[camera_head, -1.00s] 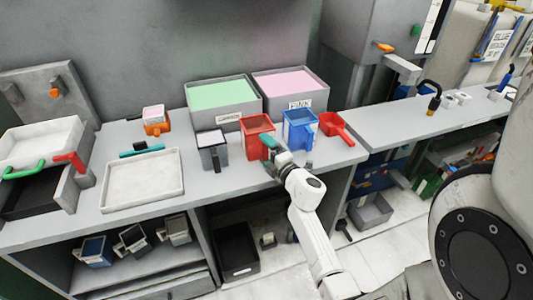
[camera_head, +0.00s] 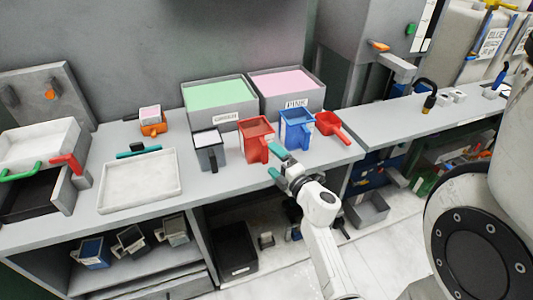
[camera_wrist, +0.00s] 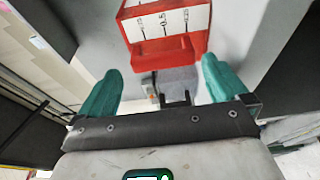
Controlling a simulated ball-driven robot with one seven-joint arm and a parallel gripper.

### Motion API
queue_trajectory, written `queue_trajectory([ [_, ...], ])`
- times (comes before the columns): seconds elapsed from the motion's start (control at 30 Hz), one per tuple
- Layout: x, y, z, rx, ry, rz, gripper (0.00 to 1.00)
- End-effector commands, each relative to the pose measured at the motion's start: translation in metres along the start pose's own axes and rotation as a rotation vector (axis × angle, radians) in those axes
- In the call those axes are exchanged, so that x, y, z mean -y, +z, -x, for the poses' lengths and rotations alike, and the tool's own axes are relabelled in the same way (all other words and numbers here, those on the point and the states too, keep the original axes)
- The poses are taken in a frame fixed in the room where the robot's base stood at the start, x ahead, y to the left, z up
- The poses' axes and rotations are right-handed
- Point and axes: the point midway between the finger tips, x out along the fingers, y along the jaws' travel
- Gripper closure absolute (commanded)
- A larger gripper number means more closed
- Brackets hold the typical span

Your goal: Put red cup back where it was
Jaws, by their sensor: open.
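The red cup (camera_head: 256,136) stands upright on the bench between the grey cup and the blue cup, in front of the green bin. Its handle points toward my arm. My gripper (camera_head: 277,160) is open and empty just in front of the cup's handle, apart from it. In the wrist view the red cup (camera_wrist: 165,30) shows at the top centre with white scale marks, beyond the two spread teal fingers (camera_wrist: 161,88). The cup's far side is hidden there.
A grey cup (camera_head: 210,155) stands to the left and a blue cup (camera_head: 296,128) to the right, both close to the red cup. A red scoop (camera_head: 330,123) lies further right. A white tray (camera_head: 140,205) lies left.

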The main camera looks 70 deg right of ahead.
Motion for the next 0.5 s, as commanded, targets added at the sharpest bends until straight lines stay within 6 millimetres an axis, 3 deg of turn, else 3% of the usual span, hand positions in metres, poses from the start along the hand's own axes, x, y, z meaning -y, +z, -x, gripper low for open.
queue_trajectory([
  [0.2,0.002,-0.001,0.038,-0.002,-0.002,0.000,0.00],
  [0.5,0.000,0.000,0.055,0.001,0.001,-0.001,0.00],
])
